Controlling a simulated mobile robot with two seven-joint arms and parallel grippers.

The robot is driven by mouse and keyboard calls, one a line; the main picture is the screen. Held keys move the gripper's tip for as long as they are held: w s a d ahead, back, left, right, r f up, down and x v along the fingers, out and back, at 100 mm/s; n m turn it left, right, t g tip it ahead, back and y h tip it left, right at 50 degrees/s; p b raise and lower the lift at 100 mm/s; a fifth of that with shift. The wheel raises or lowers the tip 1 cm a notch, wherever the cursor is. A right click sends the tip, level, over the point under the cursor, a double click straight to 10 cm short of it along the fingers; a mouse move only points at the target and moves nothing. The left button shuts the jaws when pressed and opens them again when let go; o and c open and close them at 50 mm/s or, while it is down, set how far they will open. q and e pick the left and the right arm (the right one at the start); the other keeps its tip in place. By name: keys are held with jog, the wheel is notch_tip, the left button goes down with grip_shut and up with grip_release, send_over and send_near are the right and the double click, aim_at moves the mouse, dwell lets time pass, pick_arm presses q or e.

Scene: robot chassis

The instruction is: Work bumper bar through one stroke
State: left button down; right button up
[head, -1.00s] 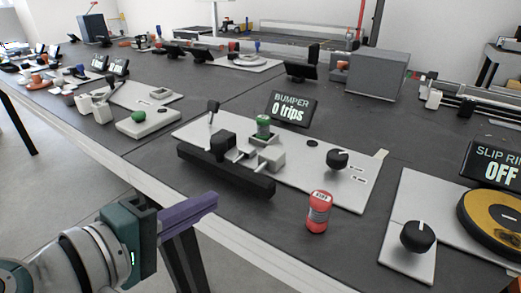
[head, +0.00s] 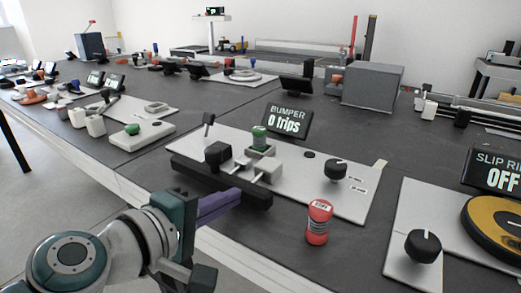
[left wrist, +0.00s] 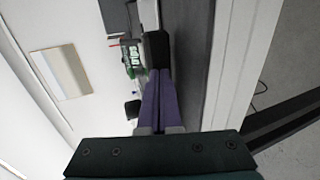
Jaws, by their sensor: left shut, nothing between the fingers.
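The black bumper bar (head: 190,170) lies along the front of a pale plate (head: 309,193). Its black mount and pale rods stand behind it. The display (head: 288,122) reads "BUMPER 0 trips". My left gripper (head: 237,193) has its purple fingers shut and empty, with the tips at the bar's front face, right of its middle. In the left wrist view the shut fingers (left wrist: 159,72) point at a black block (left wrist: 157,48), apparently the bar. I cannot tell whether they touch it. My right gripper is not in view.
A red can (head: 319,221) stands right of the bar, near the bench edge. A green-topped part (head: 260,138), a lever (head: 208,122) and a black knob (head: 336,169) are on the plate. Another knob (head: 423,246) and a yellow disc (head: 498,226) are at right.

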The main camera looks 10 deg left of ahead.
pick_arm(q)
jog(key=shift+w+d, duration=0.35)
jog(key=shift+w, duration=0.5)
jog(key=shift+s+a, duration=0.35)
jog(key=shift+s, duration=0.55)
jog(key=shift+s+a+r, duration=0.1)
jog(key=shift+s+r, duration=0.05)
jog(key=shift+s, duration=0.1)
jog(key=shift+p+v, duration=0.95)
jog(key=shift+v, duration=1.25)
